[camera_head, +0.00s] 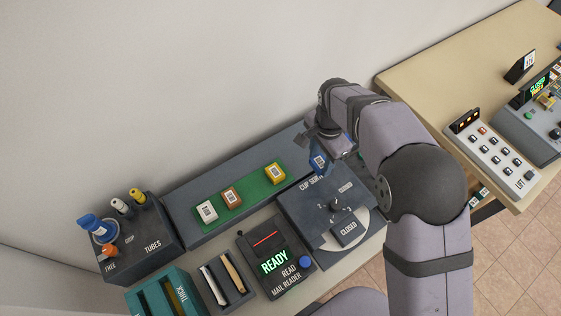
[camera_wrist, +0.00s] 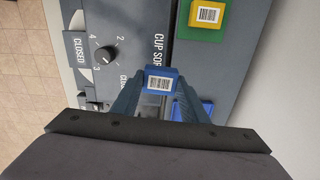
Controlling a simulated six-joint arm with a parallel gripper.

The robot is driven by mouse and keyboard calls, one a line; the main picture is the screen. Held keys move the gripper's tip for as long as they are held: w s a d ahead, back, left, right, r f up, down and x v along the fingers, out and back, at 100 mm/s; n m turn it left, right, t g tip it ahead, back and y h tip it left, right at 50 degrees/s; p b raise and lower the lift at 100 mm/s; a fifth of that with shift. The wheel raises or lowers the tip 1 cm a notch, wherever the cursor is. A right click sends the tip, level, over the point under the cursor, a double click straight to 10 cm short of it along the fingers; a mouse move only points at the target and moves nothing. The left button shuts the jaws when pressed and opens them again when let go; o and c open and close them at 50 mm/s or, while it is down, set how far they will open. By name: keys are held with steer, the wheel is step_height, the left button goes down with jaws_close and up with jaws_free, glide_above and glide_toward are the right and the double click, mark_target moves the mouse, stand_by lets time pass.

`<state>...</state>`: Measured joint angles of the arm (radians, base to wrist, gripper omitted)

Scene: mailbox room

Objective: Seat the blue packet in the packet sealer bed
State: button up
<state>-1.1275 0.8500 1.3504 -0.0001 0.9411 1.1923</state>
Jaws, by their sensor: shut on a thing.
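My gripper (camera_head: 322,146) is shut on a small blue packet with a white barcode label (camera_head: 319,162). In the wrist view the packet (camera_wrist: 160,80) sits between the two blue fingertips, label facing the camera. It is held near the right end of the grey back shelf, beside the cup sorter panel (camera_head: 310,213). A second blue patch (camera_wrist: 207,108) shows below and right of the packet in the wrist view; I cannot tell what it is. I cannot pick out a packet sealer bed in either view.
A green mat (camera_head: 240,200) holds white, brown and yellow (camera_head: 275,173) packets. The mail reader (camera_head: 275,258) reads READY. A tubes rack (camera_head: 140,240) stands at the left. On the right table are a button panel (camera_head: 492,150) and a console with a green display (camera_head: 538,88).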

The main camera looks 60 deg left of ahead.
steer(key=w+d+r, duration=0.1)
steer(key=w+d, duration=1.3)
steer(key=d, duration=0.4)
steer(key=w+d+m, duration=0.1)
steer(key=w+d, duration=0.1)
steer(key=d, duration=0.8)
steer(key=w+d+m, duration=0.1)
steer(key=w+d, duration=0.2)
steer(key=d, duration=0.7)
steer(key=w+a+f+m, duration=0.15)
steer(key=a+m, duration=0.25)
steer(key=a, duration=0.4)
steer(key=w+a+m, duration=0.2)
steer(key=a+m, duration=0.3)
steer(key=a, duration=0.3)
steer(key=s+a+m, duration=0.1)
steer(key=a+m, duration=0.1)
steer(key=a, duration=0.3)
steer(key=s+a+f+m, duration=0.1)
steer(key=a+m, duration=0.1)
steer(key=a, duration=0.3)
steer(key=s+a+f+m, duration=0.1)
steer(key=s+a+m, duration=0.1)
steer(key=a, duration=0.2)
steer(key=shift+a, duration=0.4)
steer(key=shift+f+b, duration=0.2)
steer(key=shift+b, duration=0.1)
